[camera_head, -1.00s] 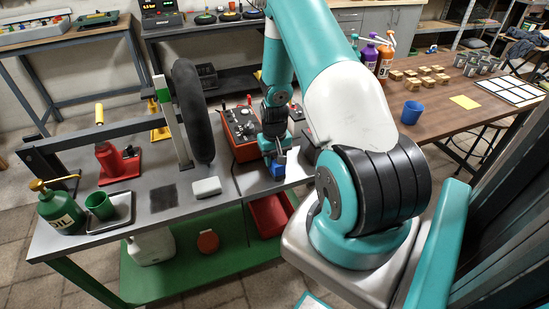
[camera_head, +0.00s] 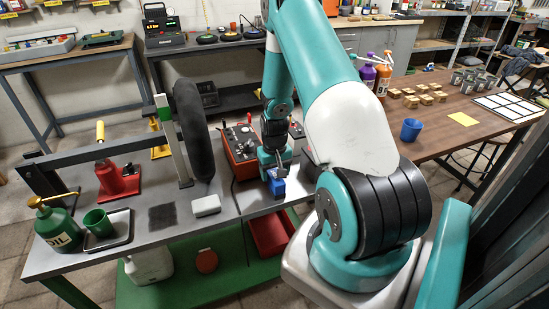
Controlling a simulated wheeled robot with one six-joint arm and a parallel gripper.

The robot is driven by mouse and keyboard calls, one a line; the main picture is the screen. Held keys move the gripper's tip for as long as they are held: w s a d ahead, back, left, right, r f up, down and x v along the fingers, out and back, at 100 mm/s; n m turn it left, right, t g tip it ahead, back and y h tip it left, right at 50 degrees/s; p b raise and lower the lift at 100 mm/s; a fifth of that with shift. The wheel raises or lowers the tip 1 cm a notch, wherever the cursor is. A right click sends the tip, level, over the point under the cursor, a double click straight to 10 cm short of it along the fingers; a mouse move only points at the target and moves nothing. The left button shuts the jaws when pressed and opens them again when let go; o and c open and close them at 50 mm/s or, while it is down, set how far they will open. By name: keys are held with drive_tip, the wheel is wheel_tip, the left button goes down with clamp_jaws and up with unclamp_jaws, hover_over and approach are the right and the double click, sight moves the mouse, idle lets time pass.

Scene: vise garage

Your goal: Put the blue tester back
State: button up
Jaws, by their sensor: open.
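The blue tester (camera_head: 277,187) is a small blue block at the front edge of the grey bench, right of the white block. My gripper (camera_head: 277,171) is just above and behind it, pointing down, with its jaws open. The gripper hides part of the tester's top. I cannot tell whether the jaws touch it or stand around it. The orange-red box with a dark dial panel (camera_head: 241,146) stands just left of my gripper on the bench.
A white block (camera_head: 206,205), black tyre (camera_head: 190,130), red jack (camera_head: 117,178) and green oil can (camera_head: 57,222) stand on the bench. A red bin (camera_head: 268,235) sits on the green lower shelf. The wooden table (camera_head: 440,130) at right holds a blue cup (camera_head: 411,129).

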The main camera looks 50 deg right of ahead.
sight(275, 175)
wheel_tip(275, 175, up, 10)
drive_tip(key=a+r+n+y, duration=0.1)
drive_tip(key=a+r+n, duration=0.1)
drive_tip(key=a+r, duration=0.45)
drive_tip(key=a+r+n+t, duration=0.1)
drive_tip(key=a+r+n, duration=0.2)
drive_tip(key=a, duration=0.7)
drive_tip(key=a+r+n+y, duration=0.1)
drive_tip(key=a+r+n, duration=0.1)
drive_tip(key=a+r, duration=0.45)
drive_tip(key=s+a+r+n+y, duration=0.1)
drive_tip(key=s+a+r+n, duration=0.1)
drive_tip(key=s+a, duration=0.5)
drive_tip(key=s+a+r+n+g+y, duration=0.1)
drive_tip(key=s+a+r+n, duration=0.2)
drive_tip(key=s+a, duration=0.5)
drive_tip(key=shift+s+a+n+b, duration=0.15)
drive_tip(key=shift+a+n+b, duration=0.2)
drive_tip(key=shift+n, duration=0.35)
drive_tip(key=shift+d, duration=0.15)
